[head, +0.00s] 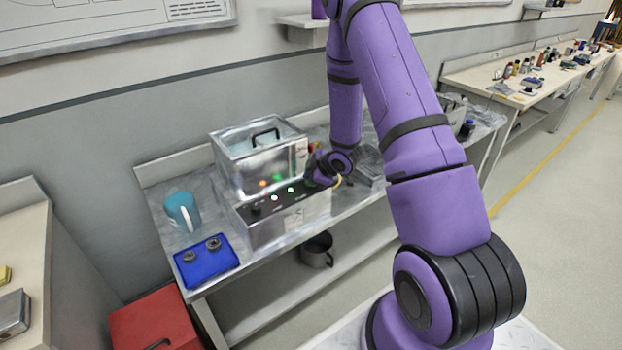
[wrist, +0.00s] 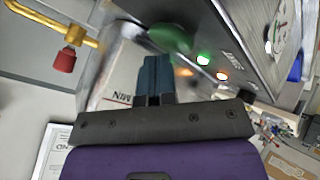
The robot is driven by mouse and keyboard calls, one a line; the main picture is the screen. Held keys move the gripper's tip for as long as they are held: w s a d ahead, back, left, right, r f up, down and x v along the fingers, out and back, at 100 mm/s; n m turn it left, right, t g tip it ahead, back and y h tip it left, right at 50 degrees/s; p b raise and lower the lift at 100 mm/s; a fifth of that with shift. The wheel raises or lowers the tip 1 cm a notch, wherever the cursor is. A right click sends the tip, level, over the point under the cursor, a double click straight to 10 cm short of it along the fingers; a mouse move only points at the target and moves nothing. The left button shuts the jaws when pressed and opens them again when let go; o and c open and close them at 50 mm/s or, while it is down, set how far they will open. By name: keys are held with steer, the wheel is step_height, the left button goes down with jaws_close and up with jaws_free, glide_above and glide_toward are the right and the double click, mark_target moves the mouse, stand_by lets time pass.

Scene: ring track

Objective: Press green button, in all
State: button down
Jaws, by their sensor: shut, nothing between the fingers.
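A metal machine (head: 258,165) with a dark sloped front panel (head: 262,208) stands on the bench. In the wrist view, a domed green button (wrist: 169,38) sticks out from the panel, just beyond the tips of my gripper (wrist: 155,60). My gripper is shut and empty. I cannot tell whether the fingertips touch the button. In the head view my gripper (head: 318,176) is at the right end of the panel, and the button is hidden there. A lit green lamp (wrist: 203,60) and a whitish-orange lamp (wrist: 222,76) sit beside the button on the panel.
A yellow pipe with a red knob (wrist: 65,60) is at the upper left of the wrist view. A dark pot (head: 316,252) stands on the lower shelf.

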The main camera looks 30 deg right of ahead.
steer(key=shift+r, duration=1.2)
steer(key=shift+r, duration=2.5)
